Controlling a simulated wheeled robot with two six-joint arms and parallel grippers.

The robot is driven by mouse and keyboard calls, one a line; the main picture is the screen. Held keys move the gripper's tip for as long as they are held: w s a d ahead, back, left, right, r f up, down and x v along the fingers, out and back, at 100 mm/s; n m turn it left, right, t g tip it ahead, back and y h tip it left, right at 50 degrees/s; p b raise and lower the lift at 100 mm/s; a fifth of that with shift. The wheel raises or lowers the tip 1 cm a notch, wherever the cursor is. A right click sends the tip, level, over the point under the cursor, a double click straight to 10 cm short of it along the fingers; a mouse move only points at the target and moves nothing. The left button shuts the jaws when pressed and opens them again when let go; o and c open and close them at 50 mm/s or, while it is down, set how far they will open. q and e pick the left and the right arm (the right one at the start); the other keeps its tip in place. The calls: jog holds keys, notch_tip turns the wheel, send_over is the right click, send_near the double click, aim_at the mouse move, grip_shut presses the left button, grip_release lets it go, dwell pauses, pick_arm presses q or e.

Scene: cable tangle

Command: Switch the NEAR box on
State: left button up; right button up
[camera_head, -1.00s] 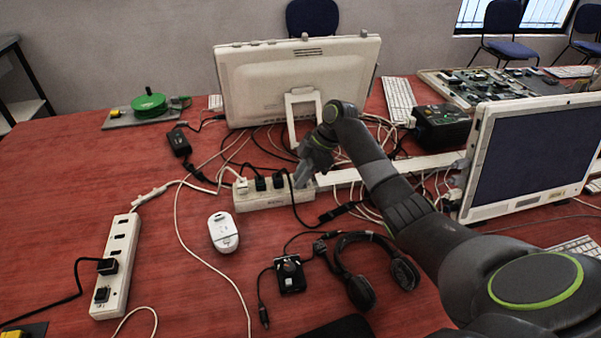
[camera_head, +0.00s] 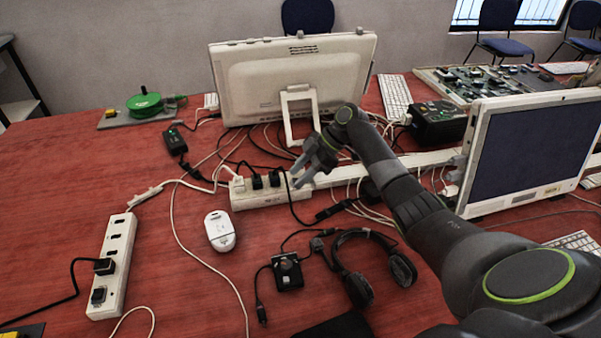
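A white power strip (camera_head: 270,201) lies in the middle of the table with several dark plugs and one white plug in it. Its front label is too small to read. A second white power strip (camera_head: 116,249) lies at the left with a black plug and a dark square part near its near end. I cannot tell from lettering which is the NEAR box. My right gripper (camera_head: 297,174) is over the right end of the middle strip, its fingers apart and nothing seen between them. Whether it touches the strip is unclear. My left gripper is not in view.
Cables tangle behind the middle strip, under a monitor (camera_head: 292,78). A white mouse-like device (camera_head: 220,231), a small black box (camera_head: 287,272) and a headset (camera_head: 358,289) lie in front. Another monitor (camera_head: 528,150) stands right. The table's left side is mostly clear.

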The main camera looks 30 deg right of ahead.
jog(key=b+v, duration=0.1)
jog(key=v, duration=1.6)
jog(key=shift+d+r, duration=0.15)
jog(key=shift+r, duration=0.05)
jog(key=shift+w, duration=0.1)
